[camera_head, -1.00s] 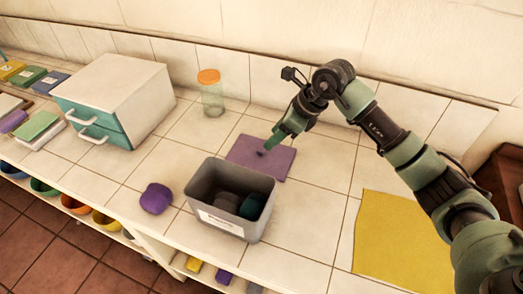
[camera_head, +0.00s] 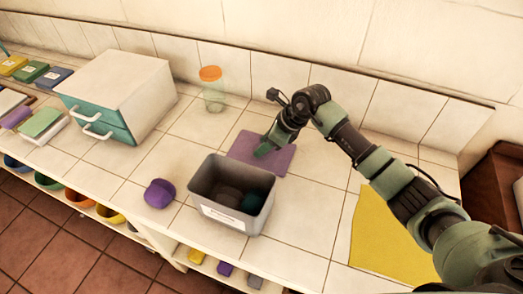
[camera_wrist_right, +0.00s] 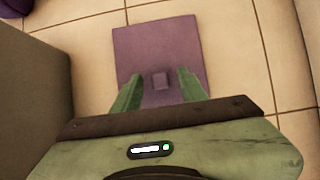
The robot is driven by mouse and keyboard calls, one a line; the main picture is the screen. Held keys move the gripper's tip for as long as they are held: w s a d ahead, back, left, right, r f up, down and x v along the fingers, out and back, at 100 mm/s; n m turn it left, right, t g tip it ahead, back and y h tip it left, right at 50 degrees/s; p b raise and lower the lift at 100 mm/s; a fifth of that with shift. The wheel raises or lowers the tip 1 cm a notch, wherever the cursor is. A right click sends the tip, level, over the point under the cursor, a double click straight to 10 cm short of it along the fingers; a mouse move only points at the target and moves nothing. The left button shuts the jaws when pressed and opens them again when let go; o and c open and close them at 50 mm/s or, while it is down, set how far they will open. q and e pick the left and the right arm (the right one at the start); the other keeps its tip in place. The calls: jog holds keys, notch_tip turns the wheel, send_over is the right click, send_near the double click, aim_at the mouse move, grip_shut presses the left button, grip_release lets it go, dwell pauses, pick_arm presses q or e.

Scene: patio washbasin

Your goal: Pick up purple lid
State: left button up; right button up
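The purple lid (camera_head: 279,160) is a flat square plate lying on the white tiled counter, behind the grey bin. In the right wrist view the lid (camera_wrist_right: 158,42) shows a small raised square knob (camera_wrist_right: 160,80) near its middle. My right gripper (camera_head: 262,150) is over the lid. In the right wrist view its green fingers (camera_wrist_right: 160,88) are apart, one on each side of the knob, with nothing between them but the knob. Whether they touch the lid cannot be told. My left gripper is not in view.
The grey bin (camera_head: 205,190) with dark items inside stands in front of the lid. A purple rounded object (camera_head: 159,193) sits left of it. A yellow mat (camera_head: 385,235) lies right. An orange-lidded jar (camera_head: 212,98) and a drawer box (camera_head: 125,75) stand behind left.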

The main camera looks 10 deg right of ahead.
grip_shut()
jog(key=shift+r, duration=0.1)
